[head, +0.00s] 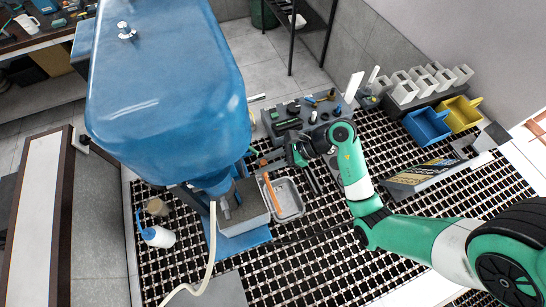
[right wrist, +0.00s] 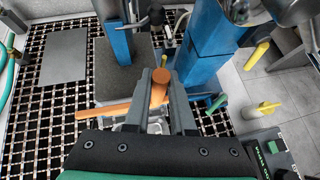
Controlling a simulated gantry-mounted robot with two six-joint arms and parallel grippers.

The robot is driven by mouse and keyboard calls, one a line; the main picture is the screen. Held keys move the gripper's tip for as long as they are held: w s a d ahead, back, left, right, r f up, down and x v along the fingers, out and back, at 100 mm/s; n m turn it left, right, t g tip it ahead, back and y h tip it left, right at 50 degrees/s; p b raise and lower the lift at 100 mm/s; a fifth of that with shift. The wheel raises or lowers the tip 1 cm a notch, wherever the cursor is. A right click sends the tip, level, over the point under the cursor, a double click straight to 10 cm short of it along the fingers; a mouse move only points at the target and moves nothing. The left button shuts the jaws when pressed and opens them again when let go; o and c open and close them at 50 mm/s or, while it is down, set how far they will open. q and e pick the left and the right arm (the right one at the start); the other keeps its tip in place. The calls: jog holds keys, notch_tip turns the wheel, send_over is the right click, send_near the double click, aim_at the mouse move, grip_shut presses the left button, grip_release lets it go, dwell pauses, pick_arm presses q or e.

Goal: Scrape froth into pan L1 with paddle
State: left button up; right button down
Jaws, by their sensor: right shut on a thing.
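My right gripper (head: 283,158) is shut on the orange paddle (head: 272,195), beside the blue flotation machine (head: 165,90). In the right wrist view the paddle (right wrist: 105,109) is clasped between the two grey fingers of the gripper (right wrist: 161,88); its round handle end faces the camera. In the head view the paddle overlaps the left part of a shallow grey pan (head: 293,203); I cannot tell if they touch. The grey cell box (head: 247,217) stands left of the pan, partly hidden under the machine. I cannot make out froth or a label on the pan. My left gripper is not in view.
A grey tool holder (head: 281,131) stands behind the gripper. A wash bottle (head: 157,237) stands at the left. The black grating (head: 300,262) is clear in front.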

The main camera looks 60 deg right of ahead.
jog(key=shift+w+a, duration=0.75)
jog(key=shift+a, duration=0.2)
jog(key=shift+w+a, duration=0.7)
jog(key=shift+a, duration=0.2)
jog(key=shift+w+a+p, duration=0.3)
jog(key=shift+w+a, duration=0.6)
jog(key=shift+a, duration=0.3)
jog(key=shift+p, duration=0.3)
jog(key=shift+f, duration=0.15)
jog(key=shift+f, duration=0.5)
